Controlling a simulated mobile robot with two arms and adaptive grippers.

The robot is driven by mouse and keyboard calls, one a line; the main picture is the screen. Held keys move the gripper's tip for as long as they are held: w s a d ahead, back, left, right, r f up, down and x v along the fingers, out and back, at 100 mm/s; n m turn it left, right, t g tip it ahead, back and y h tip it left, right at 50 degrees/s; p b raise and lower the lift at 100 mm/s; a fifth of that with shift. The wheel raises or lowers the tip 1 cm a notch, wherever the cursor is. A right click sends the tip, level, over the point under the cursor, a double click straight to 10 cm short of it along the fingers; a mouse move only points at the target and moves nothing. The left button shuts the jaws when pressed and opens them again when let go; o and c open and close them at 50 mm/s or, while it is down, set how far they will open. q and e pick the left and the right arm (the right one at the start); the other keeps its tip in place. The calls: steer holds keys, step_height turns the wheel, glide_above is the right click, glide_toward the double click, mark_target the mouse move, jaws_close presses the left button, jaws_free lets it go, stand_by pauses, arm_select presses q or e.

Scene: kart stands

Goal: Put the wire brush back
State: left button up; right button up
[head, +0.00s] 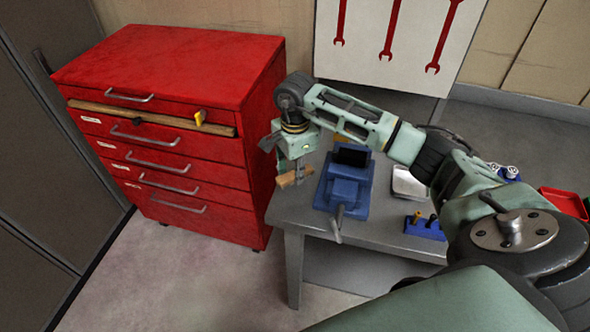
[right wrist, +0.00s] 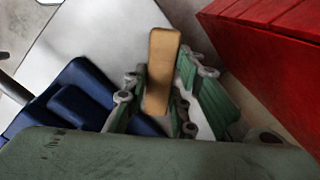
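The wire brush (head: 293,178) shows as a light wooden block at the left end of the grey workbench (head: 285,215). In the right wrist view the wooden block (right wrist: 162,72) stands out between the fingers; no bristles are visible. My right gripper (head: 298,172) points down there and its fingers look closed on the block's sides. I cannot tell whether the brush touches the bench top. A small blue stand (head: 425,228) with yellow and dark upright handles is at the bench's front, right of the vise. My left gripper is not in view.
A blue vise (head: 345,185) stands just right of the brush, its handle toward the front. A red drawer cabinet (head: 180,150) with a wooden rail (head: 150,117) stands close on the left. A metal tray (head: 408,186) and a red bin (head: 565,202) are further right.

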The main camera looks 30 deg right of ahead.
steer(key=o, duration=0.4)
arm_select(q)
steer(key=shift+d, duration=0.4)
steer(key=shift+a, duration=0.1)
arm_select(e)
steer(key=shift+r, duration=0.3)
arm_select(q)
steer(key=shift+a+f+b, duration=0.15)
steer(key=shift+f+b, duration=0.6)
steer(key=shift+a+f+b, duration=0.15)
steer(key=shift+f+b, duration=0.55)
steer(key=shift+b, duration=0.05)
arm_select(e)
steer(key=shift+r, duration=5.9)
steer(key=shift+a+f, duration=0.1)
